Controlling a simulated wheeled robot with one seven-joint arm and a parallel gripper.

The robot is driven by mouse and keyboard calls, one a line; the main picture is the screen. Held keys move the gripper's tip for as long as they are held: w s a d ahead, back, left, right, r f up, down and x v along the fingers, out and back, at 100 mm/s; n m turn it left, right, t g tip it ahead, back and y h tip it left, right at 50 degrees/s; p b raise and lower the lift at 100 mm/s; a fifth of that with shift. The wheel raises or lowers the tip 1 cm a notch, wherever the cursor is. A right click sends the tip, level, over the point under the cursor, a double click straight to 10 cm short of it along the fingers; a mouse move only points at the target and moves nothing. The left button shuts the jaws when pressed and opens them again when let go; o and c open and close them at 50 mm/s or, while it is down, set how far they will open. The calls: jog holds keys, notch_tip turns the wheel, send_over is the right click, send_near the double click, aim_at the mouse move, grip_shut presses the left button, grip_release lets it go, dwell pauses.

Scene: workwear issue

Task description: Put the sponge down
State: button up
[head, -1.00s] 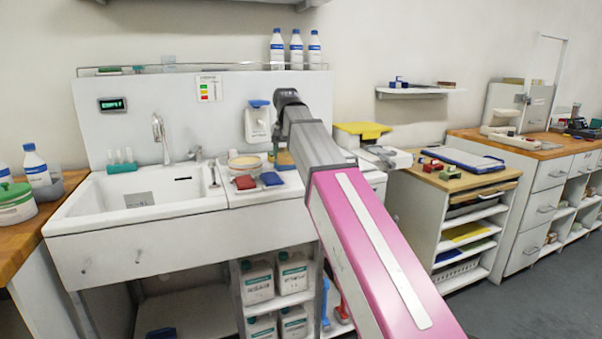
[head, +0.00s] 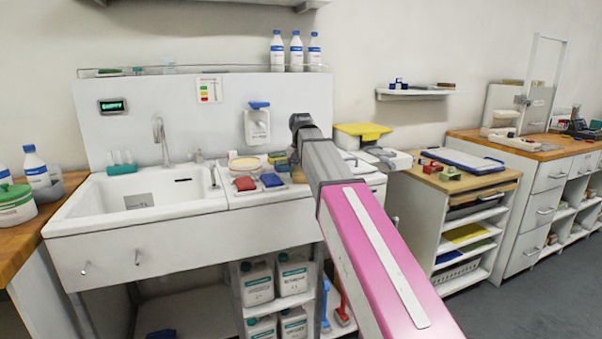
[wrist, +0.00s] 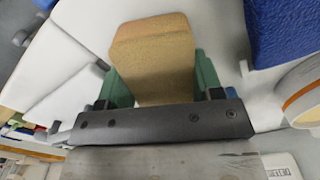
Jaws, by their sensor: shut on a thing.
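The tan sponge (wrist: 152,52) is between the green fingers of my gripper (wrist: 158,78) in the wrist view. The gripper is shut on it, and the sponge sticks out past the fingertips over a white surface. Whether its underside touches that surface cannot be told. In the head view, my arm hides most of the gripper beside the right part of the sink counter (head: 240,196).
A red item (head: 245,184) and a blue item (head: 271,180) lie on the counter, left of my gripper. The blue one also fills the wrist view's upper right corner (wrist: 284,32). A round, orange-banded tub (wrist: 304,92) is below it. The sink basin (head: 140,200) is further left.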

aim_at(301, 170)
jog(key=shift+f, duration=0.15)
jog(key=o, duration=1)
notch_tip(301, 170, up, 8)
jog(key=shift+f, duration=0.1)
